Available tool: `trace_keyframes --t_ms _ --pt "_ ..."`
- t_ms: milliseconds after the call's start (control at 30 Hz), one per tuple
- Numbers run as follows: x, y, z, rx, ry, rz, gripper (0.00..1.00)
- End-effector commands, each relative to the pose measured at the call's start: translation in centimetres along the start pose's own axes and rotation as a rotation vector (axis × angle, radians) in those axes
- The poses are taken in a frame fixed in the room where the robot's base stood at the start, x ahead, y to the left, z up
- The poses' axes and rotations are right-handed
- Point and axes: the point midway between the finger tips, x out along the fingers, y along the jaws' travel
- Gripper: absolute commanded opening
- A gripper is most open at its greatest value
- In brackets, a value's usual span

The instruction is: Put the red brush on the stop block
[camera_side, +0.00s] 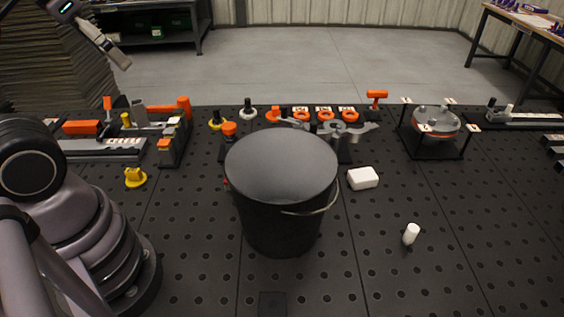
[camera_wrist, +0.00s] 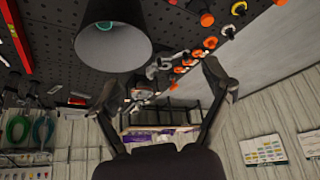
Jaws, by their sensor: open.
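I cannot clearly make out the red brush in either view. A small red bit (camera_side: 226,183) shows at the left edge of the black bucket (camera_side: 282,165), but most of it is hidden and I cannot tell what it is. I cannot tell for sure which piece is the stop block; a dark square block (camera_side: 272,303) sits at the front edge in the side view. My gripper (camera_side: 116,57) is high at the upper left, apart from the table things. In the wrist view my gripper (camera_wrist: 166,82) has its fingers spread and nothing between them.
The large bucket stands mid-table and hides what is behind it. A white block (camera_side: 363,178) and a white cylinder (camera_side: 411,234) are at its right. Orange-and-black clamps (camera_side: 325,114) line the back. A red bar (camera_wrist: 16,35) shows in the wrist view. The right front is mostly clear.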

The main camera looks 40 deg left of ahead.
Motion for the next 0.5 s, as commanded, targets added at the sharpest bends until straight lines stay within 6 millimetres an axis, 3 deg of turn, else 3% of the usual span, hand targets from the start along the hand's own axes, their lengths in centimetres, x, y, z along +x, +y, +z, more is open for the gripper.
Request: trace_keyframes --t_ms 167,267,500 --pt "3.7 -0.6 -3.5 0.122 -0.094 -0.001 0.8" --pt "7.3 -1.1 -5.6 0.223 -0.159 0.009 0.8" --pt "17.9 -2.8 -8.2 0.461 -0.302 0.065 0.8"
